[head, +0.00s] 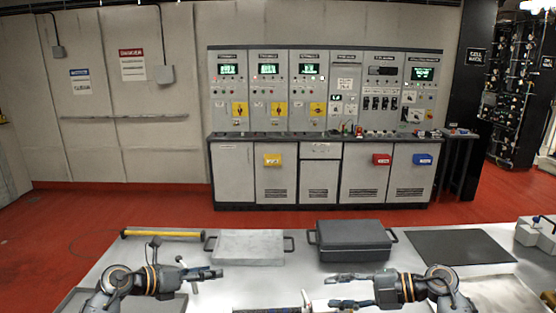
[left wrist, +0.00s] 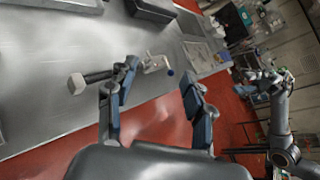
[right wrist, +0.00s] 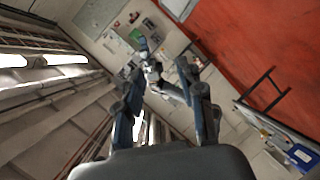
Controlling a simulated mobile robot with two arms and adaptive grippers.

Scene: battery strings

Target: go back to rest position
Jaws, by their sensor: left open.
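My left gripper (head: 203,268) is above the left part of the light table, with its fingers pointing to the right. In the left wrist view its two fingers (left wrist: 158,88) stand apart with nothing held between them. My right gripper (head: 338,290) is above the table in front of the dark case, with its fingers pointing left. In the right wrist view its fingers (right wrist: 163,92) are apart. A pale and dark shape (right wrist: 152,72) shows between them, seemingly farther off; I cannot tell what it is.
On the table are a yellow bar (head: 160,233), a grey lidded tray (head: 248,246), a dark case (head: 353,240) with side handles and a black mat (head: 460,246). A control cabinet (head: 322,172) stands across the red floor (head: 130,208). A battery rack is at far right.

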